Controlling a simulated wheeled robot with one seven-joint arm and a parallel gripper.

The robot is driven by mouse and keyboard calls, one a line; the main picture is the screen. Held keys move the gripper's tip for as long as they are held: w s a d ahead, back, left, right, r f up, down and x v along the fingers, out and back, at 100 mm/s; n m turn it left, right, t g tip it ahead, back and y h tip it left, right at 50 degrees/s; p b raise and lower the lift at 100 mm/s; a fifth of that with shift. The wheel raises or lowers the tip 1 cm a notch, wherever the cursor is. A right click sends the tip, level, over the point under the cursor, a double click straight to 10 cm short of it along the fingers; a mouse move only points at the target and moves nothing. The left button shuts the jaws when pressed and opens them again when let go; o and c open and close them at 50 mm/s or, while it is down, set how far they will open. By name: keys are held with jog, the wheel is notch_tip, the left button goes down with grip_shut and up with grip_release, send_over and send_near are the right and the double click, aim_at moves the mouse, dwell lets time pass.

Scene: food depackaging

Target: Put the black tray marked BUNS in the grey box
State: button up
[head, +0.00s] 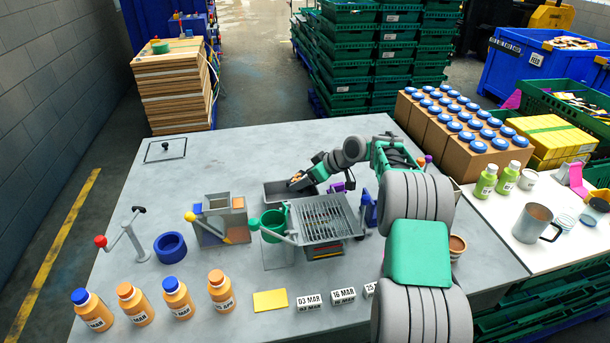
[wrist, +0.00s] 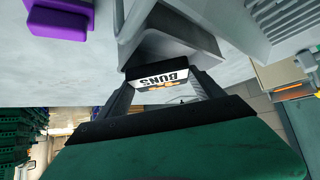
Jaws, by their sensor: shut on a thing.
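The black tray shows in the wrist view by its white BUNS label (wrist: 160,80), between my fingers. My gripper (wrist: 165,88) is shut on its labelled end. In the head view my gripper (head: 302,183) is at the right part of an open grey box (head: 274,197) behind the slatted rack. A small dark piece with some orange shows at the fingertips there. Grey walls (wrist: 137,18) stand close beside the tray in the wrist view. Most of the tray is hidden, and I cannot tell whether it touches the box floor.
The slatted grey rack (head: 325,218) stands just in front of the box. A green cup (head: 273,225) and a grey bin (head: 222,222) stand left of it. A purple block (wrist: 58,18) lies nearby. Several bottles line the front edge. The table's back left is mostly clear.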

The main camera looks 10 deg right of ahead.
jog(key=shift+f+b, duration=0.6)
jog(key=shift+b, duration=0.05)
jog(key=o, duration=1.4)
jog(key=shift+r, duration=0.15)
jog(key=v, duration=1.2)
jog(key=s+a+r+m+h, duration=0.2)
jog(key=s+a+r, duration=0.2)
jog(key=s+a, duration=0.1)
jog(key=s+a+m+g+h, duration=0.1)
jog(key=s+a+m+h, duration=0.3)
jog(key=s, duration=0.8)
jog(key=s+f+m, duration=0.1)
jog(key=s+f, duration=0.1)
jog(key=s, duration=0.3)
jog(key=s+f+m+g, duration=0.1)
jog(key=s+f, duration=0.1)
jog(key=s, duration=0.4)
jog(key=s+d+f+b, duration=0.1)
jog(key=s+f, duration=0.1)
jog(key=s, duration=0.4)
jog(key=shift+f+m+g, duration=0.1)
jog(key=shift+m+g, duration=0.2)
jog(key=shift+m, duration=0.1)
